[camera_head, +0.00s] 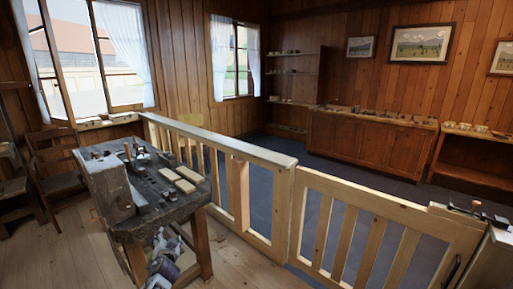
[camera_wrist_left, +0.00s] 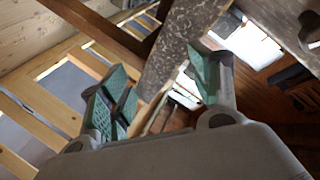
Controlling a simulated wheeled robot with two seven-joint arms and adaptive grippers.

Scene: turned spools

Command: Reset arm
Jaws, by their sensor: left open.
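My left gripper (camera_head: 162,243) shows low in the head view, in front of the workbench and below the level of its top. It is partly cut off by the bottom edge. In the left wrist view my left gripper (camera_wrist_left: 160,84) has its two green-padded fingers spread apart, with nothing held between them. A dark, speckled beam, seemingly part of the bench, passes behind the fingers there; I cannot tell how far off it is. My right gripper is in neither view.
The worn wooden workbench (camera_head: 143,222) carries a metal block, tools and pale wooden pieces (camera_head: 186,179). A wooden railing (camera_head: 240,150) runs behind it and to the right. A chair (camera_head: 55,165) stands at left. Bare floor (camera_head: 235,268) shows right of the bench.

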